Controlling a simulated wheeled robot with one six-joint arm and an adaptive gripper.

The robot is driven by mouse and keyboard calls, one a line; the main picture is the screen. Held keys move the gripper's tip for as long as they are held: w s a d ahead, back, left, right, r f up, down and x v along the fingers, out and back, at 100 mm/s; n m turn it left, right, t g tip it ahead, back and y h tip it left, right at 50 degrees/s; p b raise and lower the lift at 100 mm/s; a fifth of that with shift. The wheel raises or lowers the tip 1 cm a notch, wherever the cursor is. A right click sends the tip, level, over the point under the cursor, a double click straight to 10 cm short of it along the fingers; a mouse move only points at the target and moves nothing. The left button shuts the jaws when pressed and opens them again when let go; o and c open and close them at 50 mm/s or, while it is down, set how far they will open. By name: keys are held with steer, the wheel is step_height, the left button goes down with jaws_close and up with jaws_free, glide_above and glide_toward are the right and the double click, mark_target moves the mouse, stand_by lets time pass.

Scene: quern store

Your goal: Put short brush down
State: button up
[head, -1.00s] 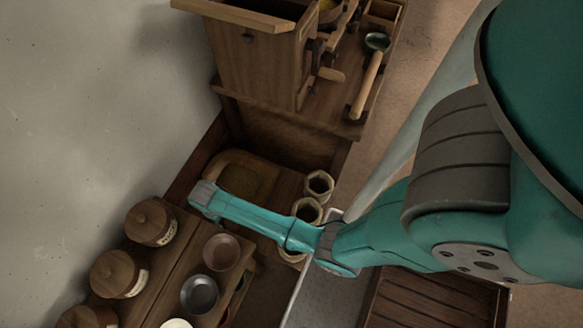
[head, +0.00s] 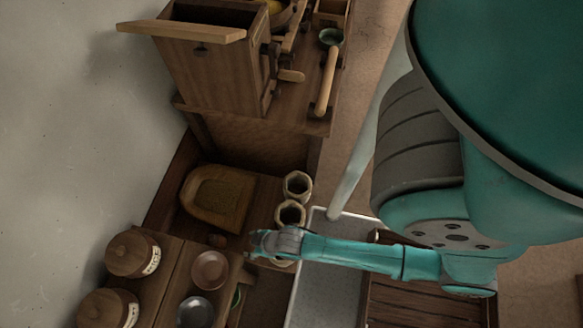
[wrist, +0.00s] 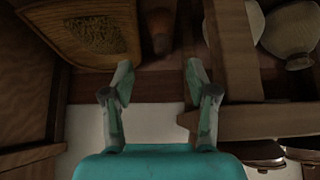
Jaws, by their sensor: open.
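My gripper (wrist: 157,72) is open in the wrist view, with nothing between its two fingers. In the head view my gripper (head: 258,243) is at the left end of my arm, over the lower shelf. A small brown upright thing (wrist: 160,28) stands just beyond the fingertips in the wrist view, apart from them; it looks like the short brush, but I cannot be sure. A small brown thing (head: 217,240) left of my gripper in the head view seems to be the same one. Its lower part is unclear.
A wooden tray with a rounded hollow (head: 217,196) lies behind it. Hexagonal pots (head: 297,186) stand to the right, close to my arm. Lidded jars (head: 133,253) and bowls (head: 210,271) stand on a rack at front left. A wooden cabinet (head: 215,75) is farther back.

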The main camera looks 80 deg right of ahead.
steer(key=s+r+t, duration=0.2)
steer(key=s+r, duration=0.2)
steer(key=r, duration=0.6)
steer(key=s+r+t, duration=0.3)
steer(key=s+r, duration=0.2)
steer(key=r, duration=0.6)
steer(key=s+r+t, duration=0.3)
steer(key=s+r, duration=0.1)
steer(key=r, duration=0.7)
steer(key=shift+s, duration=0.35)
steer(key=shift+r, duration=0.1)
